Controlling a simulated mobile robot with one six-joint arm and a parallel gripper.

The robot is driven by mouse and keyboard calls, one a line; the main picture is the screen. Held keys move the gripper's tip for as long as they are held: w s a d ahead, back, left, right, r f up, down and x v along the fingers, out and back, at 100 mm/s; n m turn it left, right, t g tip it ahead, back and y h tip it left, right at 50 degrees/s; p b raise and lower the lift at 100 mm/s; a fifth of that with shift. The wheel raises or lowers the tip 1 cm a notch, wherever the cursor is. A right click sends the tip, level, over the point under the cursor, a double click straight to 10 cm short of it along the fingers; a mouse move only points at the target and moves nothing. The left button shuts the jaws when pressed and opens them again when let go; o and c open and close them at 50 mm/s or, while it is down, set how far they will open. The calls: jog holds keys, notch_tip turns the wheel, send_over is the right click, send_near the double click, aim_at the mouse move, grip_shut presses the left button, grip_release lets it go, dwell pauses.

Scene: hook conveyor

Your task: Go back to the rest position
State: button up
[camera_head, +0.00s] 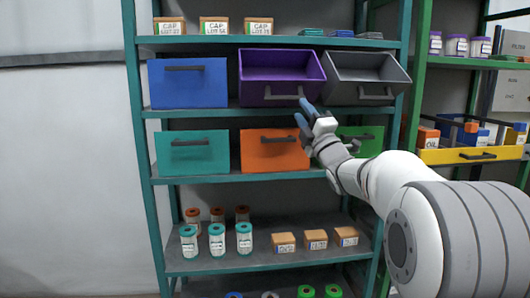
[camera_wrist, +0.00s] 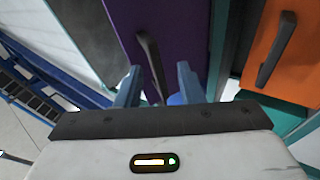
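My gripper (camera_head: 303,113) is in front of the shelf, at the lower right edge of the purple drawer (camera_head: 282,72). In the wrist view my gripper (camera_wrist: 158,85) shows two blue fingers spread apart, with the dark handle (camera_wrist: 151,62) of the purple drawer between or just beyond them. I cannot tell whether the fingers touch the handle. The purple drawer is pulled out and its inside looks empty from here.
The grey drawer (camera_head: 365,75) is also pulled out, right of the purple one. The blue (camera_head: 188,84), teal (camera_head: 192,153) and orange (camera_head: 274,150) drawers look shut. The green drawer (camera_head: 362,140) is partly hidden behind my arm. Jars and small boxes stand below.

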jog(key=s+f+m+g+h+p, duration=0.2)
jog(key=s+m+g+p, duration=0.4)
jog(key=s+p, duration=0.3)
jog(key=s+f+m+g+h+p, duration=0.3)
jog(key=s+m+g+p, duration=0.4)
jog(key=s, duration=0.9)
jog(key=s+f+m+g+h+p, duration=0.2)
jog(key=s+m+g+h+p, duration=0.2)
jog(key=s+m+g+p, duration=0.3)
jog(key=s+m+p, duration=0.3)
jog(key=s, duration=0.3)
jog(key=shift+s+d+f+p, duration=0.2)
jog(key=shift+s+f+p, duration=0.1)
jog(key=shift+s+f, duration=0.05)
